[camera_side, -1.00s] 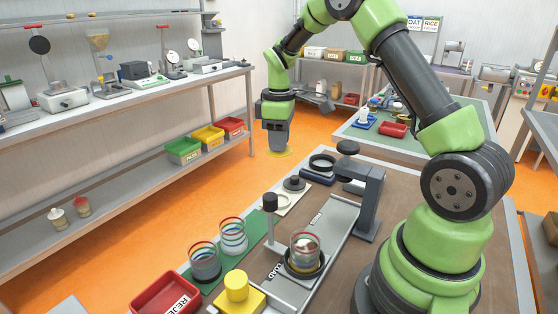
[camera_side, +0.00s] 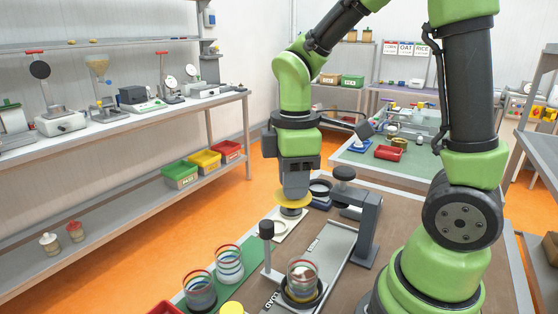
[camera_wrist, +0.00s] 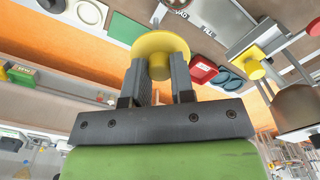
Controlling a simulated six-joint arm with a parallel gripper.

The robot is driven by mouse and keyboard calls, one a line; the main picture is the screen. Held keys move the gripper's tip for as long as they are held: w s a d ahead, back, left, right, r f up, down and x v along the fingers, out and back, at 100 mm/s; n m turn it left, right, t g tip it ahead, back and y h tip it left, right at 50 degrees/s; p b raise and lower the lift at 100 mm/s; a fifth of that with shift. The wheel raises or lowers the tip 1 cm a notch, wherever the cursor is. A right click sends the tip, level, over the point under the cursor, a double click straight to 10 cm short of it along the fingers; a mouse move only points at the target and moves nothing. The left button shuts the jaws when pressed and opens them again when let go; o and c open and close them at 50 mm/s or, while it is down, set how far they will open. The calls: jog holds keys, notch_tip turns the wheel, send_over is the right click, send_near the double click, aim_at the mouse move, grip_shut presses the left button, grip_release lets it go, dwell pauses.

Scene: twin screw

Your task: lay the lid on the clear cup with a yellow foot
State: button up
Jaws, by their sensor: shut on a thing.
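A flat yellow lid (camera_side: 293,198) hangs below my gripper (camera_side: 295,185). In the wrist view the two fingers of my gripper (camera_wrist: 160,75) are shut on the knob of this lid (camera_wrist: 160,42). In the side view the lid appears above the far-left part of the bench. One clear cup (camera_side: 302,273) stands upright in a dark ring on the grey loading plate. Two more clear cups with coloured bands, a nearer one (camera_side: 200,291) and a farther one (camera_side: 229,264), stand on the green strip.
A dark-knobbed post (camera_side: 267,240) stands beside the loading plate. A grey bracket with a dark knob (camera_side: 358,205) rises behind it. A white plate (camera_side: 284,229) lies below the lid.

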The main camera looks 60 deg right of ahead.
jog(key=s+a+f, duration=0.1)
jog(key=s+f, duration=0.2)
jog(key=f, duration=0.7)
jog(key=shift+a+f+n, duration=0.25)
jog(key=shift+n, duration=0.15)
jog(key=shift+s+f, duration=0.1)
jog(key=shift+f, duration=0.7)
dwell(1.5)
jog(key=o, duration=1.5)
jog(key=shift+r, duration=3.55)
